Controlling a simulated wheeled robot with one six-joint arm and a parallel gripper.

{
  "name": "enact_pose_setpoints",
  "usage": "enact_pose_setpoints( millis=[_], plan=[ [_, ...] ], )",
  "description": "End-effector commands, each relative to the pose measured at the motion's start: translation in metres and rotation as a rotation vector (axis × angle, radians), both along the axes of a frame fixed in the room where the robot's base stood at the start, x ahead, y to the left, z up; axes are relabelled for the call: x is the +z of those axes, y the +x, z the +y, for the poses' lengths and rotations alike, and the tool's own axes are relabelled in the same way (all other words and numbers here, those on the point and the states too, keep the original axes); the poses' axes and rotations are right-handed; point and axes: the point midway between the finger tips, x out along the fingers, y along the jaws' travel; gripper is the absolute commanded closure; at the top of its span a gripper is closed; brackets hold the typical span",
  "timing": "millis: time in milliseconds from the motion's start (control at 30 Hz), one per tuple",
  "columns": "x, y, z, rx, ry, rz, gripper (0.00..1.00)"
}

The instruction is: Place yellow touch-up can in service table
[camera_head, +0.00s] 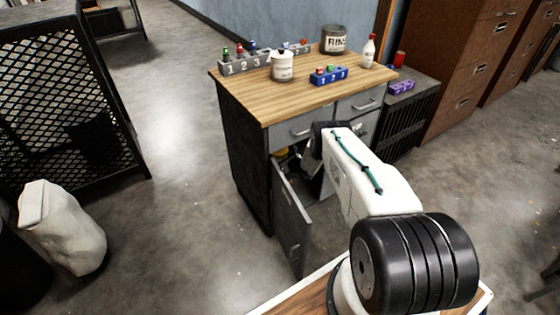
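A wood-topped cabinet table (290,98) stands in the middle of the view; I cannot tell if it is the service table. Its lower left door (292,220) hangs open. A small yellow thing (281,153) shows in the dark opening, perhaps the yellow touch-up can, mostly hidden. My arm reaches to the cabinet front, and my gripper (303,163) is at the opening, right of the yellow thing. Its fingers are dark and partly hidden, so I cannot tell if they are open or hold anything.
On the top stand a grey numbered rack (245,65), a white can (281,68), a blue numbered rack (328,76), a RINSE pot (334,40) and a white bottle (368,52). A black mesh cage (60,100) stands left. Floor between is clear.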

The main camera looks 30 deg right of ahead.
Motion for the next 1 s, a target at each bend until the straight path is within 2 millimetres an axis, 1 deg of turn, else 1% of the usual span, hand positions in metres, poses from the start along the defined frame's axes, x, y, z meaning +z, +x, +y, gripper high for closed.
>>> enact_pose_setpoints(
  millis=[133,267,367,600,700,800,1000],
  plan=[
    [0.003,0.0,0.0,0.0,0.001,0.0,0.01],
    [0.008,-0.011,-0.004,-0.003,0.001,0.001,0.01],
    [0.015,-0.026,-0.006,-0.002,0.001,0.002,0.01],
    [0.035,-0.073,-0.016,-0.003,0.001,0.002,0.01],
    [0.041,-0.089,-0.018,-0.002,0.001,0.001,0.01],
    [0.046,-0.1,-0.02,-0.002,0.001,0.0,0.01],
    [0.049,-0.109,-0.021,0.0,0.0,0.0,0.01]
  ],
)
